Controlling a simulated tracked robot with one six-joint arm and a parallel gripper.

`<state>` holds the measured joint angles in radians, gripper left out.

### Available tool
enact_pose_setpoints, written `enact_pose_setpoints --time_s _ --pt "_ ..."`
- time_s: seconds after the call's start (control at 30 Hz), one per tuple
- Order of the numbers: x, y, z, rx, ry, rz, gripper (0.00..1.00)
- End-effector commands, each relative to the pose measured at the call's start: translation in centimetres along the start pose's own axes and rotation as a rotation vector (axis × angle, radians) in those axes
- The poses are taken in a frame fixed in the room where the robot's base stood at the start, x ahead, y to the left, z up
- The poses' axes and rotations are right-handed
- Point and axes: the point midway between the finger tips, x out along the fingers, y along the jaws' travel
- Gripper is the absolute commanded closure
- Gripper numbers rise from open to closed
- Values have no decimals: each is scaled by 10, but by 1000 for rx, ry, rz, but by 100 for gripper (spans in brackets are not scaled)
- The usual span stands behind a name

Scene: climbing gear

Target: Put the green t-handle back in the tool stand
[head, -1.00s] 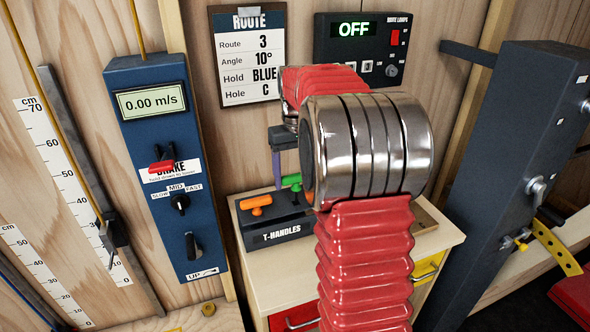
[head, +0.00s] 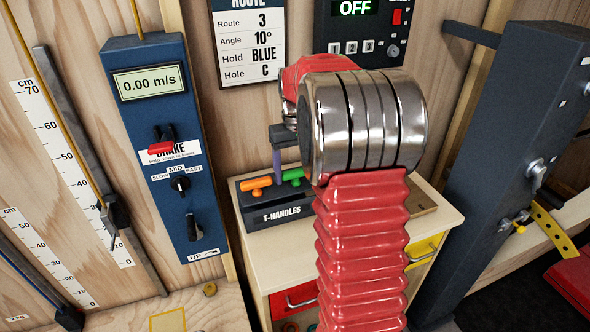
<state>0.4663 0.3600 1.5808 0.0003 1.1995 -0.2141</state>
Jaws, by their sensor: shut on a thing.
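The green t-handle (head: 292,174) shows in the head view at the right part of the tool stand (head: 282,214), a dark block labelled T-HANDLES. My gripper (head: 280,169) points down, shut on the green t-handle; only part of one purple-grey finger shows. The green handle is at or just above the stand's top, about level with the orange t-handle (head: 256,185) on its left. My arm hides the stand's right end, the handle's right side and its shaft, so I cannot tell how deep the shaft sits.
The stand is on a pale wooden cabinet (head: 270,250) with red and yellow drawers. A blue winch panel (head: 165,150) is to the left, a dark post (head: 500,170) to the right. A route card (head: 250,40) and a control box (head: 365,30) reading OFF are on the wall behind.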

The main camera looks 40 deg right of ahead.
Motion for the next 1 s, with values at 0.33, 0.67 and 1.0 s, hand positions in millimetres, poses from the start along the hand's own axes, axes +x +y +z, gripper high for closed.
enact_pose_setpoints --time_s 0.33,0.67,1.0 --pt "0 0 0 0 0 0 14" --pt "-1 0 0 0 0 0 10" --pt "-32 0 -1 0 2 1 10"
